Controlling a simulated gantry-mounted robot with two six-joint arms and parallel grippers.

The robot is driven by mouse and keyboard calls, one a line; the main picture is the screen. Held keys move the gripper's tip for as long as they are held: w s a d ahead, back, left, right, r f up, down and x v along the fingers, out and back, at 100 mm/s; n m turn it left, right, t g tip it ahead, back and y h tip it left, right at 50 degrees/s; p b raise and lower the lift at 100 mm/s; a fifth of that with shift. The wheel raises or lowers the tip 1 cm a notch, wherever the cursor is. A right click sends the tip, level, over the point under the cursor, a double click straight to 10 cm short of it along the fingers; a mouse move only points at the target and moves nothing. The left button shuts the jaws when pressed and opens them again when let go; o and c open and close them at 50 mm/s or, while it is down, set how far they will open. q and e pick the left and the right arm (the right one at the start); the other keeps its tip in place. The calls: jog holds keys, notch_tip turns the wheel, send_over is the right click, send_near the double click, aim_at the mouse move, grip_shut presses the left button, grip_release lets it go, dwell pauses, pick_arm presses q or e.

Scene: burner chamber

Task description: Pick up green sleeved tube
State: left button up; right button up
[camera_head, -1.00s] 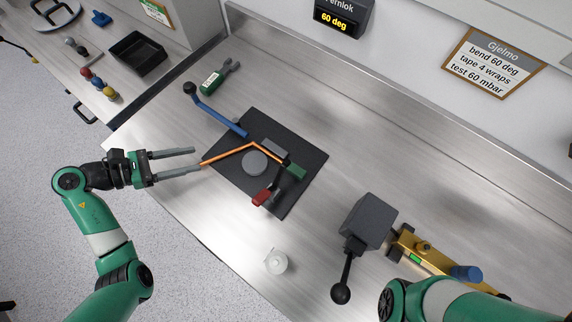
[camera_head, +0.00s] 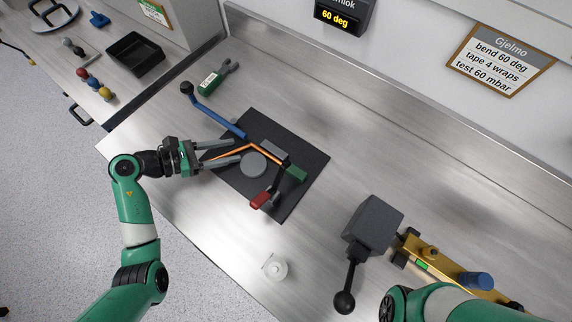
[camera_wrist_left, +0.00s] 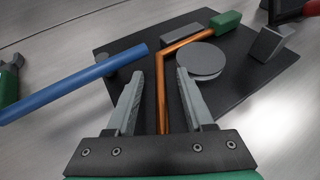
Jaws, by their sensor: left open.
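The green sleeved tube is a bent copper-coloured tube (camera_head: 262,152) with a green sleeve (camera_head: 297,174) at its far end, lying over the black bending mat (camera_head: 310,185). My left gripper (camera_head: 236,151) is open, with its fingers on either side of the tube's near bare leg. In the left wrist view, the copper tube (camera_wrist_left: 160,88) runs between the two open fingers, with a visible gap on each side. Its bend and green sleeve (camera_wrist_left: 225,20) lie beyond the fingertips. My right gripper is out of view; only part of my right arm shows.
A grey round post (camera_head: 253,164) and a red-handled lever (camera_head: 261,199) sit on the mat. A blue lever (camera_head: 218,116) is close beyond my left gripper. A grey block with a black lever (camera_head: 373,222) and a brass fixture (camera_head: 447,268) stand right. A white roll (camera_head: 275,267) lies in front.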

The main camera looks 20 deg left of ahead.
pick_arm(q)
grip_shut()
jog(key=shift+r, duration=0.1)
dwell(0.3)
notch_tip(320, 180, up, 18)
jog(key=p, duration=0.5)
jog(key=shift+p, duration=0.35)
